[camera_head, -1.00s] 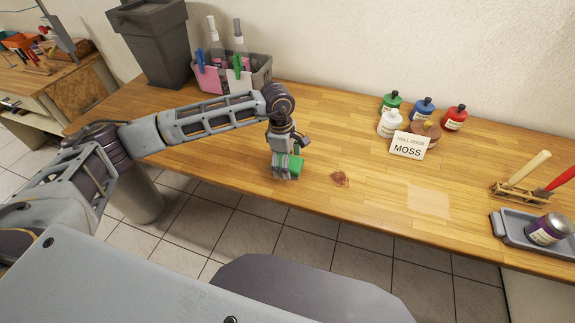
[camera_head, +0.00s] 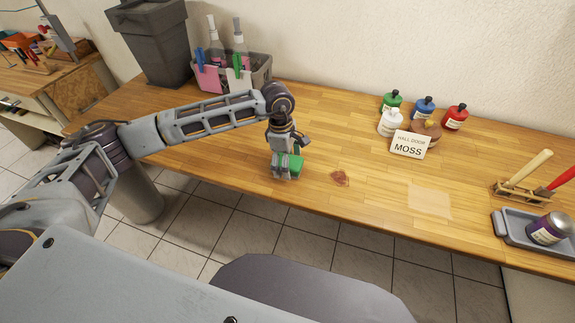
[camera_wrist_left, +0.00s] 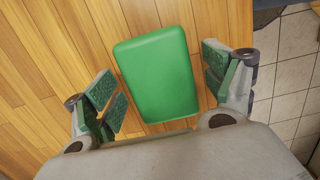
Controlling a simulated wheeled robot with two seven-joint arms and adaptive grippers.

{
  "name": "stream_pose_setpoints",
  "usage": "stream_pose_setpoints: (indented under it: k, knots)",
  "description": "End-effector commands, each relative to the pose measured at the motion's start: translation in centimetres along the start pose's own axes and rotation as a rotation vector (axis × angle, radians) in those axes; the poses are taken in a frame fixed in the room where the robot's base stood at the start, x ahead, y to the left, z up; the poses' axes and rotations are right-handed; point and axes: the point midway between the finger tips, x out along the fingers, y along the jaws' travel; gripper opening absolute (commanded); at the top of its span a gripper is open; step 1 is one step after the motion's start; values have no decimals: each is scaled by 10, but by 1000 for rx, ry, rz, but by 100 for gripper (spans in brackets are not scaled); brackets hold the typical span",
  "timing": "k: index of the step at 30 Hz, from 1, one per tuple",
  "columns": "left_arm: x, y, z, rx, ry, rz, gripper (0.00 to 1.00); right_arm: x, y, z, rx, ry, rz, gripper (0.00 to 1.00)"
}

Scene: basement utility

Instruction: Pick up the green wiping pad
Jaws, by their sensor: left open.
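The green wiping pad (camera_wrist_left: 158,72) lies flat on the wooden workbench, near its front edge. In the head view only part of the pad (camera_head: 293,164) shows beside my gripper. My left gripper (camera_wrist_left: 170,88) is open, pointing down at the pad, with one finger on each side of it. In the wrist view, gaps show between the pad and both fingers, which have green-tinted inner faces. In the head view the left gripper (camera_head: 287,168) is low at the bench's front edge. My right gripper is not in view.
A reddish-brown stain (camera_head: 340,178) is on the bench right of the gripper. Several small bottles and a MOSS card (camera_head: 409,145) stand further right. A grey tray (camera_head: 538,233) holds a jar. A grey caddy (camera_head: 262,72) with spray bottles stands at the back.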

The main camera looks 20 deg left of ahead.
Motion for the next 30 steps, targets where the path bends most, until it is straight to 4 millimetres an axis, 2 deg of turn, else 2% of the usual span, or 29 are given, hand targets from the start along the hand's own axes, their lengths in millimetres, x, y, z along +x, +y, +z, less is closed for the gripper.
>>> stream_pose_setpoints:
  k: [23, 30]
  knots:
    - [2, 0, 0, 0, 0, 0, 84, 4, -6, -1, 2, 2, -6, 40]
    - [2, 0, 0, 0, 0, 0, 54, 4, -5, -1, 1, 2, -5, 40]
